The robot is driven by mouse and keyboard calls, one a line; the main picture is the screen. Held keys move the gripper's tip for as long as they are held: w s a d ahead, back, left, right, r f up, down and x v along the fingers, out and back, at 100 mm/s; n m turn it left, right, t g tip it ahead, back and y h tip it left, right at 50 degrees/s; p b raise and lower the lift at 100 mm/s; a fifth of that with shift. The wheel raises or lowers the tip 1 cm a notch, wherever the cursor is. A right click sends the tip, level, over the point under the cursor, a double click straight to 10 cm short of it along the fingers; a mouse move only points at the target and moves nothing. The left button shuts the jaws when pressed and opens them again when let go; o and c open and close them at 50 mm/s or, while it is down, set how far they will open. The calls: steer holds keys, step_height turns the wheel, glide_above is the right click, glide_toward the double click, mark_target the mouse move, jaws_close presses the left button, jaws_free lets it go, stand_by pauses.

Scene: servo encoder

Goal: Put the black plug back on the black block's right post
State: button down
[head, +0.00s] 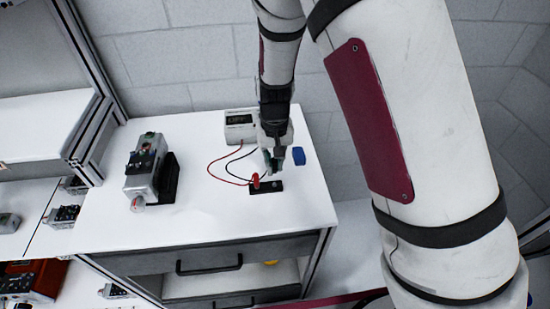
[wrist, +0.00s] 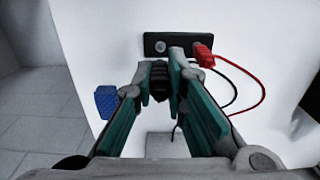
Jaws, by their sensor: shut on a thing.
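The black block (head: 266,188) lies flat on the white table and also shows at the top of the wrist view (wrist: 178,38). A red plug (head: 256,181) stands on its left post in the head view; in the wrist view the red plug (wrist: 203,52) is at the right. The block's other post (wrist: 160,46) is bare. My gripper (wrist: 160,76) is shut on the black plug (wrist: 159,82), which sits between the green-lined fingers, apart from the bare post. In the head view my gripper (head: 272,162) is just behind the block and mostly hides the black plug.
A white meter (head: 240,121) stands behind, with red and black leads running forward over the table. A blue block (head: 299,156) lies right of my gripper. A grey machine (head: 145,170) stands at the left. The table front (head: 220,222) is clear.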

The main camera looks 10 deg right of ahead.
steer(key=shift+f+b, duration=0.9)
steer(key=shift+f, duration=1.7)
steer(key=shift+f, duration=0.2)
stand_by(0.7)
steer(key=c, duration=1.5)
jaws_free()
steer(key=shift+c, duration=0.2)
steer(key=shift+s+r+p, duration=0.1)
steer(key=shift+r+p, duration=1.35)
steer(key=shift+r, duration=2.1)
